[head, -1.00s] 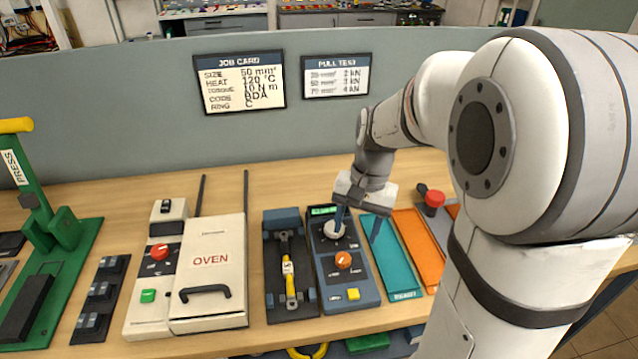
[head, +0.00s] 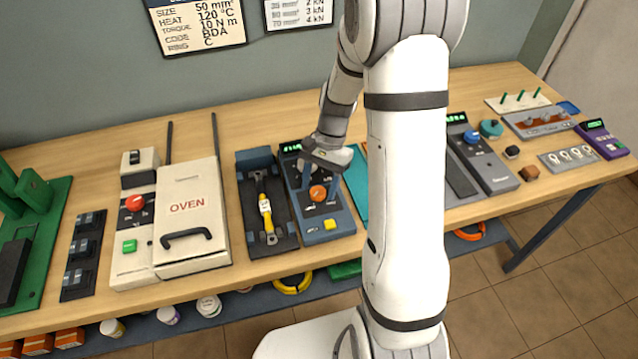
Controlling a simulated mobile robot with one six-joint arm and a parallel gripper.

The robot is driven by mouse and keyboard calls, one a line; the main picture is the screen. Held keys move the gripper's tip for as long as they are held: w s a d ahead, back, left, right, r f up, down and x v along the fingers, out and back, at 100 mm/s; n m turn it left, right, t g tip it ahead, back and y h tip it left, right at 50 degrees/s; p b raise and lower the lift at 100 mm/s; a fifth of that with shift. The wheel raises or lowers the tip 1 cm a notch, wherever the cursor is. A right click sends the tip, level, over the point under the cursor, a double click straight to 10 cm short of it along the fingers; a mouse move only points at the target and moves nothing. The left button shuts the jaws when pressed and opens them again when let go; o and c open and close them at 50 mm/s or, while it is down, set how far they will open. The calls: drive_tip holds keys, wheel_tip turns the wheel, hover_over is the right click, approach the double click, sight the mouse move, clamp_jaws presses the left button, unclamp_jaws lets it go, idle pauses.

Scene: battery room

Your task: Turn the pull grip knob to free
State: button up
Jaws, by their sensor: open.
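The blue pull test unit (head: 300,228) stands on the bench, right of a dark rig holding a cable with a yellow sleeve (head: 265,207). An orange knob (head: 317,193) sits on its panel above a yellow button (head: 330,224). I take it for the pull grip knob; its markings are too small to read. My gripper (head: 318,189) points down at the orange knob, fingers open on either side of it. I cannot tell whether they touch it. The white knob higher on the panel is hidden behind my gripper.
The cream oven (head: 190,215) stands to the left. A teal tray (head: 356,185) lies close on the right, partly behind my arm. A grey unit with a blue knob (head: 471,137) and smaller items stand further right.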

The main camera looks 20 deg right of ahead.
drive_tip(key=shift+s+a+f, duration=0.1)
drive_tip(key=shift+f, duration=0.15)
drive_tip(key=c, duration=1)
drive_tip(key=shift+o, duration=0.2)
